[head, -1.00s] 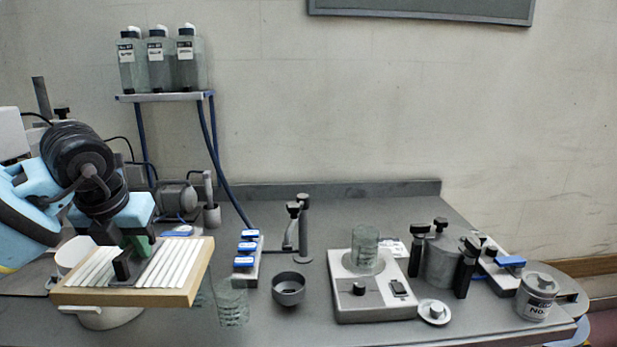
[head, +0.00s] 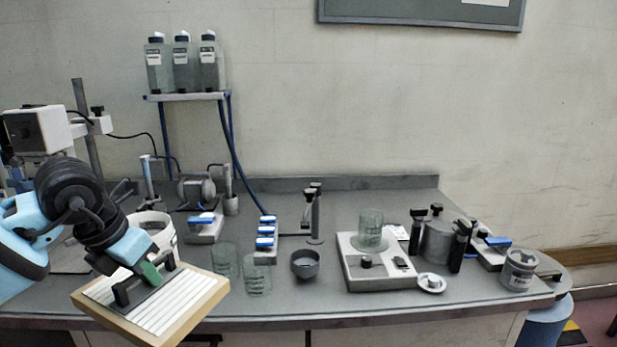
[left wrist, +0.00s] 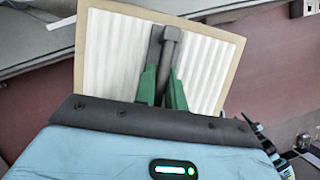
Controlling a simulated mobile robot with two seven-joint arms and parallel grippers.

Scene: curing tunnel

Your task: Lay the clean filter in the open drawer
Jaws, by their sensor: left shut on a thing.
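The clean filter (head: 178,311) is a flat panel with white pleats, a tan frame and a dark handle bar across its middle. My left gripper (head: 152,277) is shut on that handle and holds the filter tilted in front of the bench's front edge, at the lower left of the head view. In the left wrist view the green fingers of the left gripper (left wrist: 162,88) close on the dark handle, with the filter (left wrist: 108,58) spread behind them. No open drawer can be made out in either view. My right gripper is not in view.
The bench (head: 330,298) carries glass beakers (head: 257,276), a dark bowl (head: 305,264), a white stirrer plate (head: 379,278) and a labelled jar (head: 517,270). A white tub (head: 152,228) stands just behind the filter. A bottle shelf (head: 188,97) stands at the back.

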